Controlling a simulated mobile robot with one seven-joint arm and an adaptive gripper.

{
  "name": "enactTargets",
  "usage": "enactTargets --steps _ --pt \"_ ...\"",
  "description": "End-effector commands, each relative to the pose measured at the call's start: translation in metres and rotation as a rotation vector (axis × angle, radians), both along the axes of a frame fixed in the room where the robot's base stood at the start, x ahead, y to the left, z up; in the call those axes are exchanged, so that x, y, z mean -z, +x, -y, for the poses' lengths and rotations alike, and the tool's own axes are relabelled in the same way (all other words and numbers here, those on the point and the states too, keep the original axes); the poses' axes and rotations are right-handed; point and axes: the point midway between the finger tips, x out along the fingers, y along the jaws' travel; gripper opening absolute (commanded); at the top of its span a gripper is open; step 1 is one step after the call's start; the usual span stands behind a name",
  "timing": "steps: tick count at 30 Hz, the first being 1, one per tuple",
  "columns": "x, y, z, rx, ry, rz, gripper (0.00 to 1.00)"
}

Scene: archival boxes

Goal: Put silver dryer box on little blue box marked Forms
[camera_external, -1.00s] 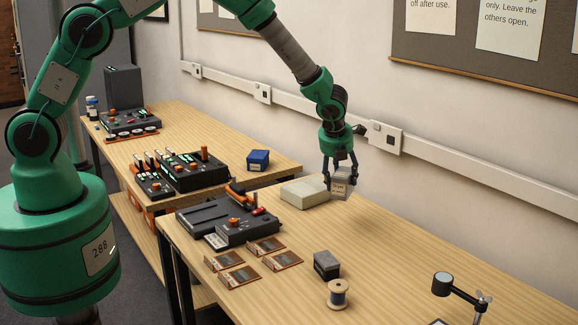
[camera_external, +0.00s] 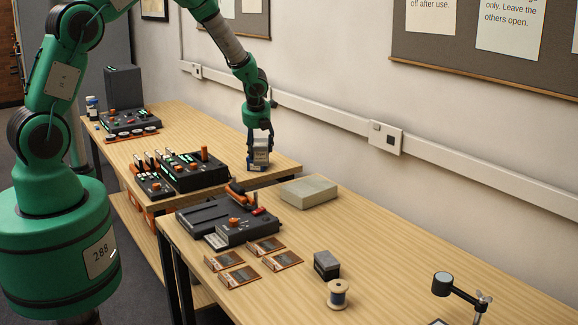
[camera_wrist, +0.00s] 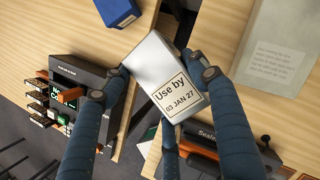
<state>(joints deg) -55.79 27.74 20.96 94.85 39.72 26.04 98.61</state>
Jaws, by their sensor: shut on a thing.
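My gripper (camera_external: 260,143) is shut on the silver box (camera_external: 261,154), which shows in the wrist view (camera_wrist: 161,70) between the fingers, with a label reading "Use by 03 JAN 27". The little blue box (camera_external: 256,167) is on the far table near its right end. In the external view the silver box covers most of it. In the wrist view the blue box (camera_wrist: 113,11) is at the top left, apart from the silver box in the picture. The lettering on the blue box is not readable.
Black control units (camera_external: 190,172) stand left of the blue box. A pale box (camera_external: 309,191) and a black device (camera_external: 225,220) are on the nearer table. A gap separates the two tables. The wall rail (camera_external: 330,118) runs behind.

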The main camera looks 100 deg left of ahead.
Motion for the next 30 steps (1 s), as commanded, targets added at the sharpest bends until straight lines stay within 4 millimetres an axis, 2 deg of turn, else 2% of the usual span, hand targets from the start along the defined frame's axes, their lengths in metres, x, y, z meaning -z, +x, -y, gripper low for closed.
enactTargets --steps 1,6,12,18,30 --pt "0.0 -0.021 -0.008 -0.026 0.0 0.0 0.24" --pt "-0.001 -0.076 -0.023 -0.092 0.0 0.001 0.23" --pt "-0.001 -0.122 -0.033 -0.146 0.001 0.002 0.23" --pt "-0.001 -0.14 -0.036 -0.169 0.0 0.002 0.23" --pt "-0.001 -0.141 -0.036 -0.17 0.0 0.003 0.23"
